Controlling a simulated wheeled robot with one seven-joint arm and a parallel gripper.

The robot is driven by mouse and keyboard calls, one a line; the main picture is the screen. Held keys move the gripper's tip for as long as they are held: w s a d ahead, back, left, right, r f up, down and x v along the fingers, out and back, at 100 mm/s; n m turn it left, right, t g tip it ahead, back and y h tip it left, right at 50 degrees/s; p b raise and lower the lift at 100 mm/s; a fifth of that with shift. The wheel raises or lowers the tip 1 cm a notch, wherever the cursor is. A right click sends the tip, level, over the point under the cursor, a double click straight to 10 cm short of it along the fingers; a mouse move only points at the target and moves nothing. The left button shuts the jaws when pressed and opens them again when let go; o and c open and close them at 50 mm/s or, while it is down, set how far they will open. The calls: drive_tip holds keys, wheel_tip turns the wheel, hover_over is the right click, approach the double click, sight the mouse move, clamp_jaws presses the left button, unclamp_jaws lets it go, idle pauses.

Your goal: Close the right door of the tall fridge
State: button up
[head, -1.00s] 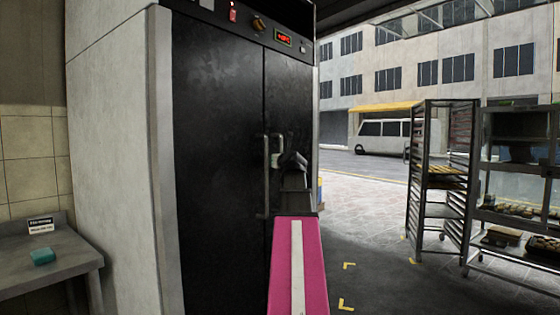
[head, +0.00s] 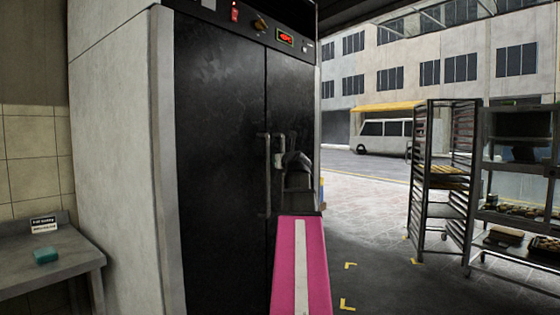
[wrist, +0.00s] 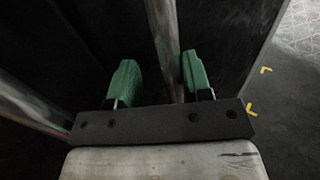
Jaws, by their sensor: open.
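The tall fridge has a light side wall and two black doors. Its right door (head: 290,85) looks flush with the left door (head: 220,130) in the head view, with a thin dark seam between them. In the wrist view, the right door's metal handle (wrist: 163,35) runs between the green fingers of my gripper (wrist: 156,75). The fingers are open, one on each side of the bar, with a gap at least on the left. The left door's handle (wrist: 30,105) passes at the left. In the head view my arm hides the fingers and the handle's lower part.
A steel table (head: 50,262) with a teal block (head: 46,256) and a small sign stands left of the fridge. A tall tray rack (head: 425,180) and a glass-fronted shelf unit (head: 515,180) stand at the right. The floor between fridge and rack is clear, with yellow corner marks.

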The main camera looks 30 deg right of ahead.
drive_tip(key=s+a, duration=0.2)
drive_tip(key=s, duration=0.7)
drive_tip(key=shift+s, duration=0.35)
